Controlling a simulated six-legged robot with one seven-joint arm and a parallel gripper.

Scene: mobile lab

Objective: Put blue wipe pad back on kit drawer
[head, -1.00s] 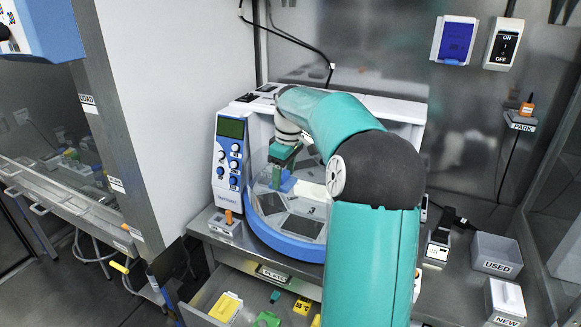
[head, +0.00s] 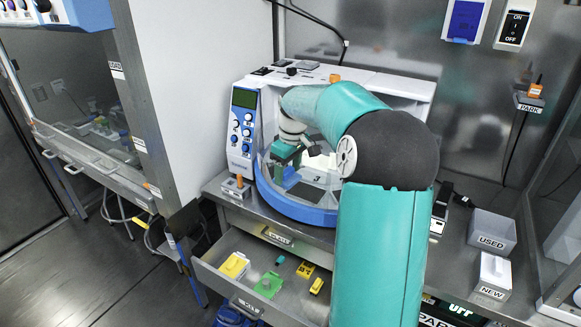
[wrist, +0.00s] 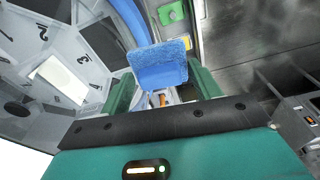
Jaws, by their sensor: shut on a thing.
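The blue wipe pad (wrist: 158,66) shows large in the wrist view, its fuzzy blue top and flat blue face between the two green fingers of my gripper (wrist: 160,90). My gripper is shut on it. In the head view the pad (head: 291,178) is a small blue patch below my gripper (head: 285,160), in front of the round opening of the white and blue machine. The open drawer (head: 222,262) is below and to the left, under the bench. A yellow item (head: 234,265), a green item (head: 268,286) and small yellow pieces lie in it.
The machine (head: 300,210) with a blue rim stands on the bench behind my gripper. USED (head: 492,232) and NEW (head: 492,278) boxes stand at the right. A cabinet wall (head: 190,90) rises at the left.

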